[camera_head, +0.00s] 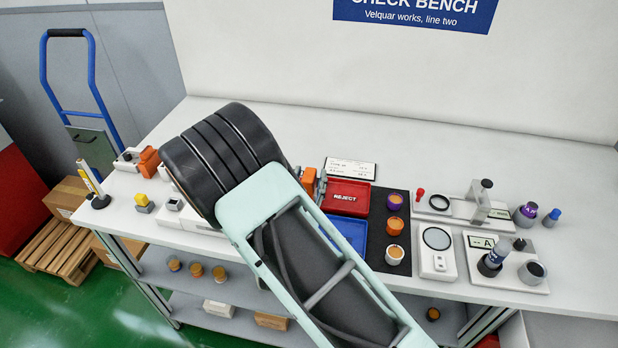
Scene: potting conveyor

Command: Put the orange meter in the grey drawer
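My arm crosses the middle of the picture, and its black ribbed part hides some of the bench. My gripper cannot be made out. An orange block (148,160) stands at the bench's left end, beside a small white device (127,160). Another orange piece (308,181) with grey parts shows just right of my arm, partly hidden. I cannot tell whether either is the orange meter. I cannot make out a grey drawer. A low white unit (182,219) is partly covered by my arm.
A red REJECT tray (347,198) and a blue tray (349,233) lie right of my arm. A black mat (377,232) holds 3 round capped items. Instruments, including a white lens device (438,265), stand farther right. The bench's back strip (470,150) is clear.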

